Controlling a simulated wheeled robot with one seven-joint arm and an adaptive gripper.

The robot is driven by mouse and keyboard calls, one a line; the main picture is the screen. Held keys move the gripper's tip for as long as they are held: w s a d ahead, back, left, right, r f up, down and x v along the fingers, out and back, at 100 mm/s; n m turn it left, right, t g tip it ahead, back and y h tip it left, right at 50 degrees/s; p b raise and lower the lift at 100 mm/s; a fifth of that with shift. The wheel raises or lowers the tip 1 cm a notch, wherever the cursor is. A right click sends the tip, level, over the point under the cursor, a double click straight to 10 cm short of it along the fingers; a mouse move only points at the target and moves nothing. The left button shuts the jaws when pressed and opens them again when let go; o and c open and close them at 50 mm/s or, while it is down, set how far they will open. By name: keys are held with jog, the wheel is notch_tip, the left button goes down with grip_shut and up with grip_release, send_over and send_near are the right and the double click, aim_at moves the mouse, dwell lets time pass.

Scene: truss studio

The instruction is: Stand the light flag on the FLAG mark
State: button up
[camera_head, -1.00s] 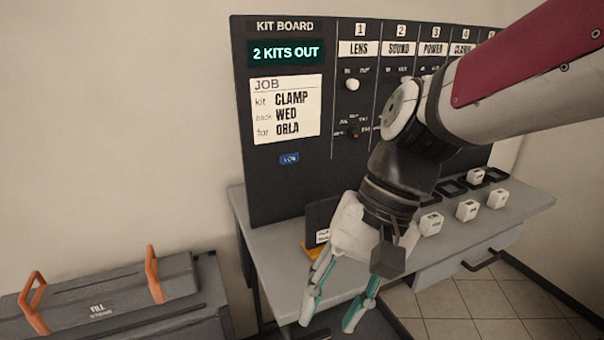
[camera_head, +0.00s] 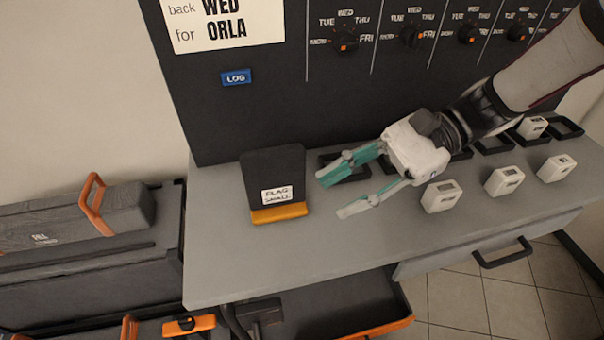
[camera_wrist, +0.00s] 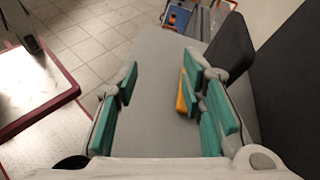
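The light flag (camera_head: 272,175) is a dark grey upright panel with an orange foot and a white "FLAG SMALL" label. It stands on the left part of the grey bench. My gripper (camera_head: 332,197) is open and empty, just right of the flag, with its teal-padded fingers pointing left towards it. In the wrist view the flag (camera_wrist: 230,48) rises beyond the right finger, and its orange foot (camera_wrist: 182,92) shows partly behind that finger. The space between my fingers (camera_wrist: 158,88) holds only bare bench surface. I cannot make out a FLAG mark in either view.
The grey bench (camera_head: 290,262) is clear in front of the flag. Several white blocks (camera_head: 441,196) and dark square frames (camera_head: 492,143) lie to the right. The dark kit board (camera_head: 270,120) stands behind. A grey case with orange handles (camera_head: 92,205) is at the left.

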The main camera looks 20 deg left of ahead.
aim_at(305, 179)
jog(key=w+a+f+m+y+b, duration=0.1)
jog(key=w+a+f+m+y, duration=0.1)
jog(key=w+a+f+m+g+y+b, duration=0.1)
jog(key=w+a+f+y, duration=0.1)
jog(key=w+a+f, duration=0.1)
jog(key=shift+w+m+g, duration=0.15)
jog(key=shift+m+g, duration=0.15)
jog(key=shift+m, duration=0.1)
jog(key=shift+x, duration=1.15)
jog(key=shift+w+x, duration=0.25)
jog(key=shift+x, duration=2.35)
jog(key=shift+a, duration=0.15)
grip_shut()
grip_release()
